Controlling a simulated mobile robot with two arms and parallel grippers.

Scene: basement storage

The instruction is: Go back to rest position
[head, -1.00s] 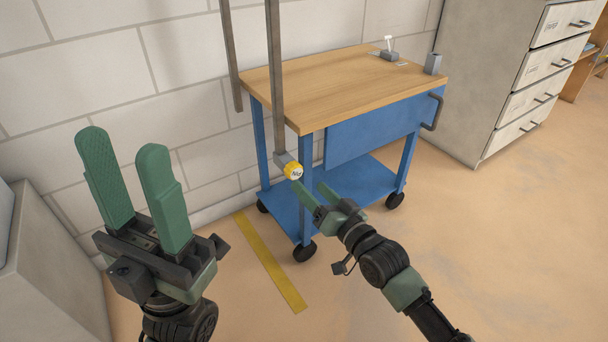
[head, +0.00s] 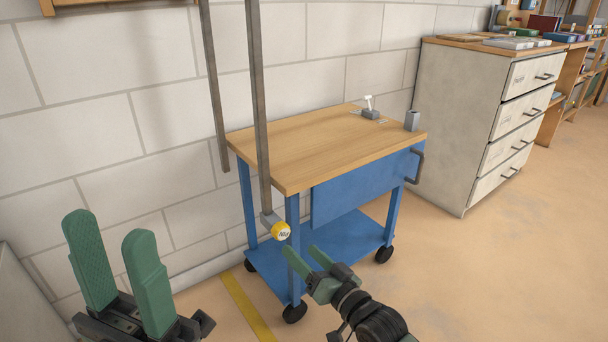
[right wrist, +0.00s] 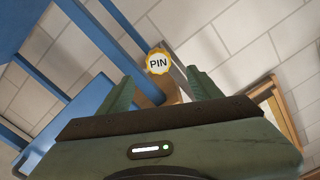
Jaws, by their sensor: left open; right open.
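My left gripper (head: 118,275) is at the lower left of the head view, its two green fingers apart with nothing between them. My right gripper (head: 304,258) is lower centre in the head view, in front of the blue cart, open and empty. In the right wrist view its two green fingers (right wrist: 160,92) stand apart. A round yellow-rimmed tag reading "PIN" (right wrist: 159,62) shows beyond them. In the head view this yellow-and-white tag (head: 282,231) sits at the lower end of a hanging grey bar, just up and left of my right fingertips, apart from them.
A blue wheeled cart with a wooden top (head: 290,160) stands against the white block wall. A small lever device (head: 370,110) and a grey cup (head: 412,121) are on it. A drawer cabinet (head: 470,120) stands to the right.

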